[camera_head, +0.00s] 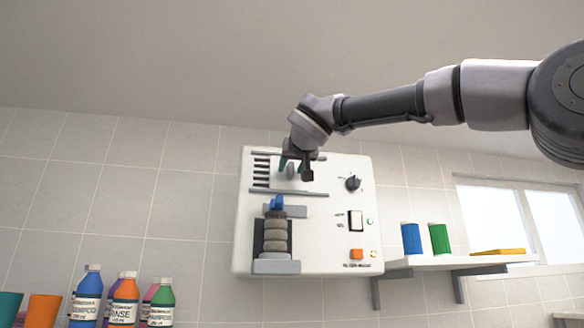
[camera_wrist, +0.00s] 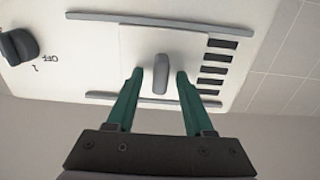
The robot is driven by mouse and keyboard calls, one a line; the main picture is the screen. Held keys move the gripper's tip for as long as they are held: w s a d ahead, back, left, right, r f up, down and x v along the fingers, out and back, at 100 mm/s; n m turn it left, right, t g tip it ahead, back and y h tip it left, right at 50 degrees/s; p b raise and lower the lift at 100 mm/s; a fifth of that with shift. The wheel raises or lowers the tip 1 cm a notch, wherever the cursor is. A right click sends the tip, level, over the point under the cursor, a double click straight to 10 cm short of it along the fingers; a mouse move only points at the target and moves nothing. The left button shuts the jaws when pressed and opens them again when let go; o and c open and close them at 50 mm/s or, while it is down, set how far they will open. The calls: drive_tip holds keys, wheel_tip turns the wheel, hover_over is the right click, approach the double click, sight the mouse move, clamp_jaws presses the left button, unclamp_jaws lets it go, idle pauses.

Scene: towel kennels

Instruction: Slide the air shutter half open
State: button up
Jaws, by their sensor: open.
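The air shutter is a white plate (camera_wrist: 138,45) between two grey rails on the wall unit. Its grey upright handle (camera_wrist: 160,76) stands out from the plate, and it also shows in the head view (camera_head: 290,172). Several dark vent slots (camera_wrist: 214,70) lie uncovered beside the plate, on the left in the head view (camera_head: 261,172). My gripper (camera_wrist: 160,74) is open, with one green finger on each side of the handle and a gap on both sides. In the head view my gripper (camera_head: 295,164) is at the shutter and partly hides it.
The white wall unit (camera_head: 330,215) also carries a black knob (camera_head: 353,183), a white switch (camera_head: 356,221), an orange button (camera_head: 357,254) and a blue-topped part (camera_head: 277,203). A shelf (camera_head: 440,262) with cans is at the right. Bottles (camera_head: 125,302) stand at lower left.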

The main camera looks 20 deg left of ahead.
drive_tip(key=v, duration=1)
drive_tip(key=shift+s+d, duration=0.25)
drive_tip(key=shift+s, duration=0.05)
drive_tip(key=w+d+f+m+g+h, duration=0.2)
drive_tip(key=w+d+f+h, duration=0.3)
drive_tip(key=d+f, duration=0.8)
drive_tip(key=w+d+f+m+g+h, duration=0.25)
drive_tip(key=w+d+f, duration=0.45)
drive_tip(key=d, duration=1)
drive_tip(key=s+d+f+m+g, duration=0.1)
drive_tip(key=s+d+f+m, duration=0.1)
drive_tip(key=s+d+f, duration=0.2)
drive_tip(key=s+d+f+m+g, duration=0.1)
drive_tip(key=s+d+f, duration=0.4)
drive_tip(key=f, duration=0.6)
drive_tip(key=s+d+f+m+g, duration=0.1)
drive_tip(key=s+d+f+m, duration=0.2)
drive_tip(key=d+f, duration=0.5)
drive_tip(key=shift+s, duration=0.8)
drive_tip(key=shift+m+h, duration=0.25)
